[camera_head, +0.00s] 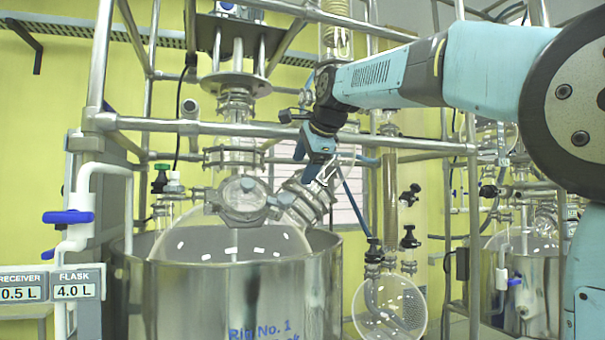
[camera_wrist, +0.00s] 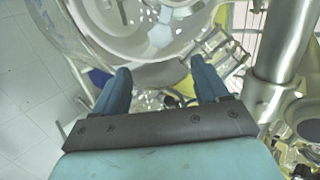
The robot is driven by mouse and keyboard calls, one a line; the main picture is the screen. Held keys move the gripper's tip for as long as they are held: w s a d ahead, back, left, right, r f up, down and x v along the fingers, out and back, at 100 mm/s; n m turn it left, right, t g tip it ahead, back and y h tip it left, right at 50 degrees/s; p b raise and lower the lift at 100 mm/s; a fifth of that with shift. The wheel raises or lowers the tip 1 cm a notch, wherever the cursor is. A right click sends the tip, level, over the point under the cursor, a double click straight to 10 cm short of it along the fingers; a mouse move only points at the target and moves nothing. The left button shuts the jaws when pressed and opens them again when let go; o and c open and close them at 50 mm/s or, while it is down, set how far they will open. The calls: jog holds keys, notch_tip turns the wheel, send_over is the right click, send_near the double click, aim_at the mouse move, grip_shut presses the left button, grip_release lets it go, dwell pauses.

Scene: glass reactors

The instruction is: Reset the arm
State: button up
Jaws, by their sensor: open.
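My light blue arm reaches in from the right in the head view. My gripper (camera_head: 308,158) points down in front of the steel frame, above the angled side neck (camera_head: 308,200) of the large glass flask (camera_head: 230,240). In the wrist view my gripper (camera_wrist: 158,80) shows two blue fingers spread apart with nothing between them. The rounded glass vessel (camera_wrist: 150,30) lies beyond the fingertips. I cannot tell how far the fingertips are from the glass neck.
Horizontal steel bars (camera_head: 400,140) run close behind my wrist. A steel pot (camera_head: 230,300) surrounds the flask. A round glass receiver (camera_head: 388,305) hangs to its right. A blue-handled valve (camera_head: 68,217) stands at left. A thick steel post (camera_wrist: 280,50) is at right in the wrist view.

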jog(key=s+d+f+n+h, duration=0.1)
jog(key=s+d+f+n, duration=0.2)
jog(key=s+d+f, duration=0.2)
jog(key=s+d+f+n+g+h, duration=0.1)
jog(key=s+d+f+n, duration=0.3)
jog(key=s+f, duration=0.5)
jog(key=shift+s+d+f+g, duration=0.35)
jog(key=shift+d+f, duration=0.25)
jog(key=shift+d, duration=0.15)
jog(key=s+d+f+n, duration=0.2)
jog(key=s+f, duration=0.3)
jog(key=f, duration=0.1)
jog(key=s+d+f+n+g+h, duration=0.1)
jog(key=s+d+f+n, duration=0.1)
jog(key=s+f, duration=0.3)
jog(key=s+d+f+n+g, duration=0.1)
jog(key=s+d+f+n, duration=0.1)
jog(key=s+f, duration=0.4)
jog(key=shift+s+d+f+n+h, duration=0.15)
jog(key=shift+f+n+h, duration=0.35)
jog(key=shift+f, duration=0.65)
jog(key=shift+c, duration=0.3)
